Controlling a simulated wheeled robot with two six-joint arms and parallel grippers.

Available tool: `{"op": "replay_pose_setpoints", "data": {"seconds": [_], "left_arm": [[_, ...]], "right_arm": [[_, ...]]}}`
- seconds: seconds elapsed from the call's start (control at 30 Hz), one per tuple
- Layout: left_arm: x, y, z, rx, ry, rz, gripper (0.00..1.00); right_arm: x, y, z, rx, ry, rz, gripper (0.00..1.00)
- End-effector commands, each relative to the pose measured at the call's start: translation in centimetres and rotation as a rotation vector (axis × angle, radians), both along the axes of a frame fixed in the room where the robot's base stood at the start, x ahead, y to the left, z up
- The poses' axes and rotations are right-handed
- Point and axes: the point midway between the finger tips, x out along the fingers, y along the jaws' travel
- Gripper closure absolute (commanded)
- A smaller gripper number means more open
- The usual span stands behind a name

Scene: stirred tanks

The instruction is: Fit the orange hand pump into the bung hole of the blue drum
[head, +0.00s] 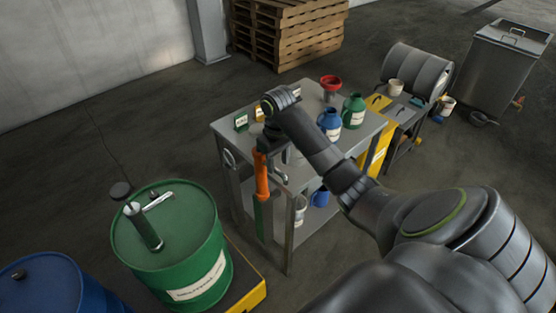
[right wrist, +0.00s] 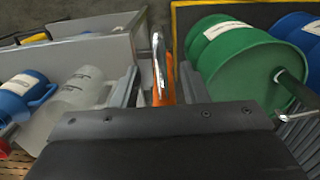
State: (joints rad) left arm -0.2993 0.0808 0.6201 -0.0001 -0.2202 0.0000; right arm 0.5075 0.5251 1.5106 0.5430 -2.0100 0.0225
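The orange hand pump (head: 262,176) hangs upright in the air at the near left edge of the steel table, with a green tube below it and a metal spout at its side. My right gripper (head: 270,146) is shut on its upper part. In the right wrist view the pump's orange body (right wrist: 168,68) shows between the fingers (right wrist: 160,88). The blue drum (head: 45,288) stands at the lower left, cut off by the frame, with a dark round spot on its lid. It also shows in the right wrist view (right wrist: 300,32). My left gripper is not in view.
A green drum (head: 165,235) with a dark pump (head: 144,227) on its lid stands between table and blue drum. The steel table (head: 225,128) holds blue and green jugs and a red funnel (head: 331,82). Pallets (head: 290,35) stand at the back.

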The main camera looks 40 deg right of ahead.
Motion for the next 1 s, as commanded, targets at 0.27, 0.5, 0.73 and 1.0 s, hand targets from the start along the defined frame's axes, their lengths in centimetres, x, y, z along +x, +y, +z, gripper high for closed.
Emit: {"op": "replay_pose_setpoints", "data": {"seconds": [0.27, 0.5, 0.73, 1.0], "left_arm": [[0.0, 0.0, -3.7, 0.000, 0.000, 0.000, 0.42], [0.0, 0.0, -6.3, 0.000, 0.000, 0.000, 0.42], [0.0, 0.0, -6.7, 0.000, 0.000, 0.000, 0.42], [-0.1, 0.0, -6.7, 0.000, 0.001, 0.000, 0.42]], "right_arm": [[0.0, 0.0, -3.7, 0.000, 0.000, 0.000, 0.60], [0.0, 0.0, -6.3, 0.000, 0.000, 0.000, 0.60], [0.0, 0.0, -8.4, 0.000, 0.001, 0.000, 0.60], [0.0, 0.0, -8.4, 0.000, 0.000, 0.000, 0.61]]}}
